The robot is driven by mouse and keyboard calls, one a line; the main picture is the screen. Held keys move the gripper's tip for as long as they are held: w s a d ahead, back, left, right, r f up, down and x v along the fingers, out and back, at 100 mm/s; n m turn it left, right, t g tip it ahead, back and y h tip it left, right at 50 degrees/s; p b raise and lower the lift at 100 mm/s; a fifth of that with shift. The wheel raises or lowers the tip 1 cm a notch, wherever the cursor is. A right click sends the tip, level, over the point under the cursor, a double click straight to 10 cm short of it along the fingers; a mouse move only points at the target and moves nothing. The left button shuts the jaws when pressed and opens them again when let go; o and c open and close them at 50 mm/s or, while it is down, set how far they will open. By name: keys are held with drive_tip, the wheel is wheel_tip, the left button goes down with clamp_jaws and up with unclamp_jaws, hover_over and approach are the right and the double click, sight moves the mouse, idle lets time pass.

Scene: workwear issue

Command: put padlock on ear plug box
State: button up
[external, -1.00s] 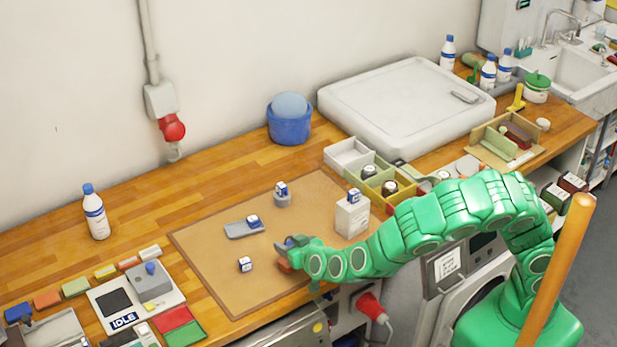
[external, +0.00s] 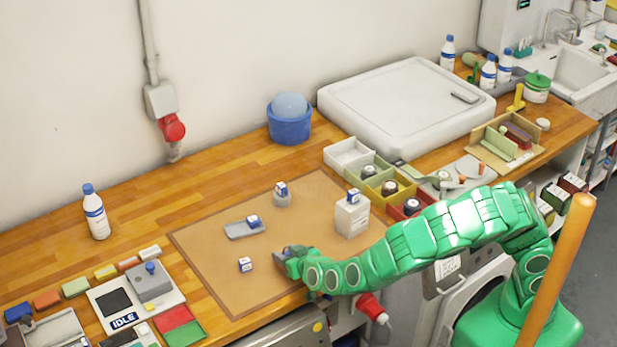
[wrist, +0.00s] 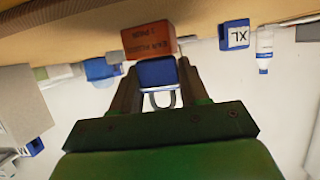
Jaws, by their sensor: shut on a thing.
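My gripper (external: 284,258) is low over the brown mat (external: 220,275), near its front edge. In the wrist view my gripper (wrist: 158,85) is shut on a blue padlock (wrist: 158,73), with its metal shackle towards my palm. The ear plug box (wrist: 150,40), orange-red with dark lettering, lies right at the padlock's far side in the wrist view, which is upside down. The padlock overlaps or adjoins the box's edge; I cannot tell whether they touch. In the external view my gripper mostly hides both.
Small blue-and-white size cubes stand nearby: one on the mat (external: 245,265), one on a grey tray (external: 244,230), one on a grey piece (external: 282,200), one on a white box (external: 352,218). Compartment bins (external: 368,172) stand behind right. Mat around the left cube is clear.

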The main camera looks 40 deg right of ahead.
drive_tip(key=o, duration=1.1)
drive_tip(key=shift+f, duration=0.1)
drive_tip(key=shift+r, duration=0.2)
drive_tip(key=shift+s+r, duration=0.2)
drive_tip(key=shift+s, duration=0.3)
drive_tip(key=shift+v, duration=5.45)
